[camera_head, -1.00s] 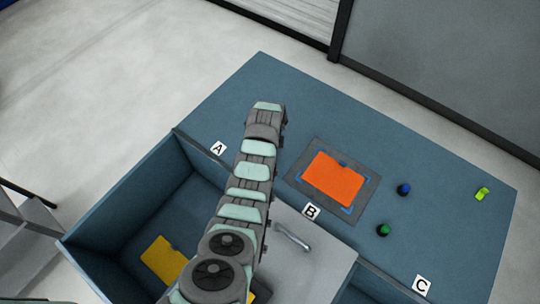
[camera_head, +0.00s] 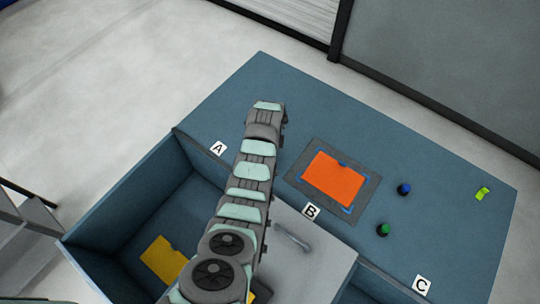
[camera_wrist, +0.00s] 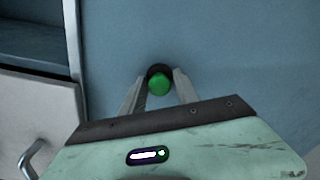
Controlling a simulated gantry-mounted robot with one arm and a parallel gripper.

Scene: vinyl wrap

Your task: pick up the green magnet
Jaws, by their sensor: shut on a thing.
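The green magnet (camera_head: 383,230) has a round green top and a dark base. In the head view it is on the blue tabletop, right of the orange sheet. In the wrist view the green magnet (camera_wrist: 159,84) is between the fingertips of my gripper (camera_wrist: 159,88), which is shut on it. My gripper's fingertips do not show in the head view. Whether the magnet touches the tabletop or is slightly raised, I cannot tell.
A blue magnet (camera_head: 404,189) stands behind the green one. An orange sheet (camera_head: 334,180) lies on a grey mat (camera_head: 307,148). An open compartment at left holds a yellow piece (camera_head: 163,258). A grey panel with a handle (camera_head: 292,238) is in front.

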